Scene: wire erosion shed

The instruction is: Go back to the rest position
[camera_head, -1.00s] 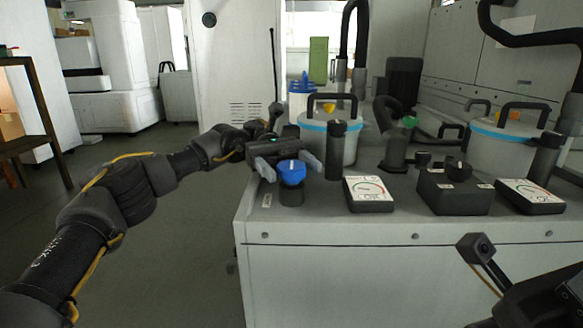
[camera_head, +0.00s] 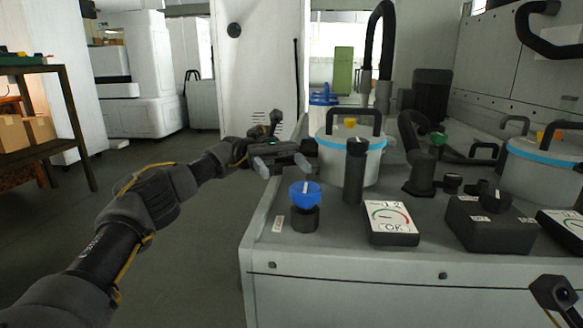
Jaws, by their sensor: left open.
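My left gripper (camera_head: 283,164) is open and empty. It hangs in the air at the bench's left edge, above and slightly left of a blue knob (camera_head: 305,194) on a short black base. The gripper and the knob look apart in the picture. My left arm reaches in from the lower left. Part of my right arm (camera_head: 554,293) shows at the lower right corner; its fingertips are out of view.
A shelf rack (camera_head: 45,120) stands at far left. The floor left of the bench is open.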

